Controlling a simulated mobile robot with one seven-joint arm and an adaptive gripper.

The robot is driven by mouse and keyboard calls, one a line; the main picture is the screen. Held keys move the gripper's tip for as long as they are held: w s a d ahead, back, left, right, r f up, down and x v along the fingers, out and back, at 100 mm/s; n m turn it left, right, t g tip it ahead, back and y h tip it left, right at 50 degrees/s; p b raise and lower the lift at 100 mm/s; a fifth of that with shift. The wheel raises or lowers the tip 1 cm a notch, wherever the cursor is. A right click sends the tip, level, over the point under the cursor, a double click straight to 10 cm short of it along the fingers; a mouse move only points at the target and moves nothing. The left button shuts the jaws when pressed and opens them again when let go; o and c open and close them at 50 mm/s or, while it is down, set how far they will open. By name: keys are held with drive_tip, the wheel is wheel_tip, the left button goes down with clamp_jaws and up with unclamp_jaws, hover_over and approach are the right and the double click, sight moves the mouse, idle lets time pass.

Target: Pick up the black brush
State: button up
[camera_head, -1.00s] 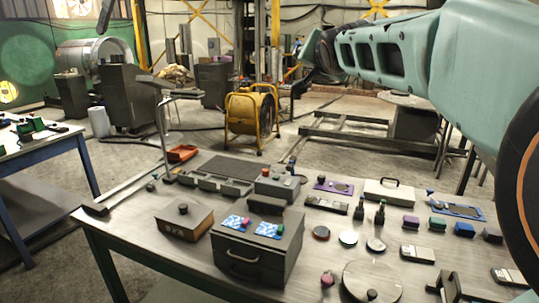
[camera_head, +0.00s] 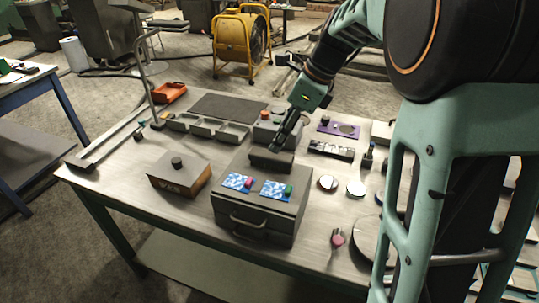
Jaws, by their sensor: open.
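My gripper (camera_head: 284,136) hangs from the upper right with its dark fingers pointing down-left over the middle of the table. Its fingertips appear just above a dark oblong block (camera_head: 271,160), which sits at the back of the grey drawer box (camera_head: 256,228). This block may be the black brush; bristles cannot be made out. Contact between the fingers and the block cannot be told. I see nothing between the fingers.
The drawer box carries two blue patterned cards with a pink and a green piece. A box with a black knob (camera_head: 179,178) stands left. Grey trays (camera_head: 205,127), a dark mat (camera_head: 229,108) and an orange tray (camera_head: 170,92) lie behind. My arm hides the table's right side.

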sight(272, 154)
drive_tip(key=x, duration=0.8)
drive_tip(key=shift+d+f, duration=0.1)
drive_tip(key=shift+d, duration=0.05)
drive_tip(key=shift+f, duration=0.2)
idle(0.4)
clamp_jaws()
idle(0.5)
